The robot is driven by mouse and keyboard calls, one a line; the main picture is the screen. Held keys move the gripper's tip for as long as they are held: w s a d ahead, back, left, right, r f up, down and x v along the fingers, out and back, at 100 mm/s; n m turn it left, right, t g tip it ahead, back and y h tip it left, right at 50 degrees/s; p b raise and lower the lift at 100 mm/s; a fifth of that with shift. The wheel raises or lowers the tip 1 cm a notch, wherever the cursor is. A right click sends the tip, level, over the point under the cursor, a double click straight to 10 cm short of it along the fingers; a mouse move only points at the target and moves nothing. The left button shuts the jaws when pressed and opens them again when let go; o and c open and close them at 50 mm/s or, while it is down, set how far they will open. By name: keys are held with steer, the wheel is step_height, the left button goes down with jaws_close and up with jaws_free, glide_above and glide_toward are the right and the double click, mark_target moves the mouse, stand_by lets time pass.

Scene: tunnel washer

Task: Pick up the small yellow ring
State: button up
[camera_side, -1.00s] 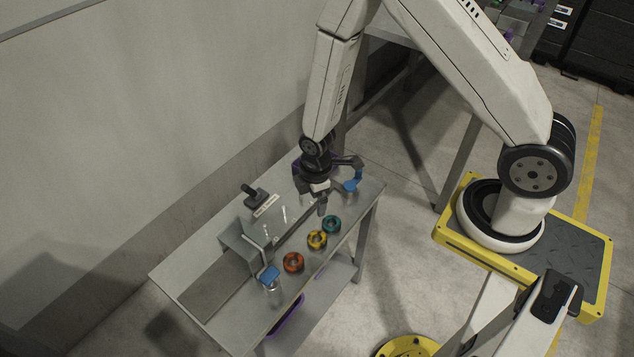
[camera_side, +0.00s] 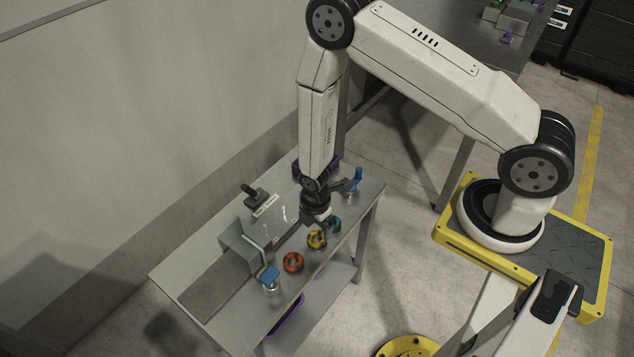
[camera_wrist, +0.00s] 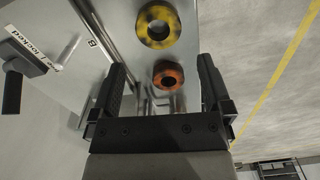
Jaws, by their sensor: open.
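The small yellow ring (camera_side: 317,241) lies on the grey table between an orange ring (camera_side: 293,262) and a teal ring (camera_side: 334,224). My gripper (camera_side: 317,226) is just above it in the side view, with the teal ring partly hidden behind a finger. In the wrist view the yellow ring (camera_wrist: 158,26) is at the top, beyond the fingertips, with its dark-patched face and centre hole visible. The orange ring (camera_wrist: 168,76) shows between the two fingers (camera_wrist: 163,66). The jaws are apart and hold nothing.
A grey block with a bent metal rod (camera_side: 252,246) and a blue-topped clear container (camera_side: 270,280) stand to the left. A dark handle with a white label (camera_side: 256,195) is at the back. Another blue-topped item (camera_side: 356,180) is near the right table corner (camera_side: 378,186).

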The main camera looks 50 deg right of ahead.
mark_target(316, 236)
steer(key=shift+f, duration=0.5)
steer(key=shift+d+f, duration=0.1)
steer(key=shift+f, duration=2.5)
steer(key=c, duration=1.1)
steer(key=shift+r, duration=0.15)
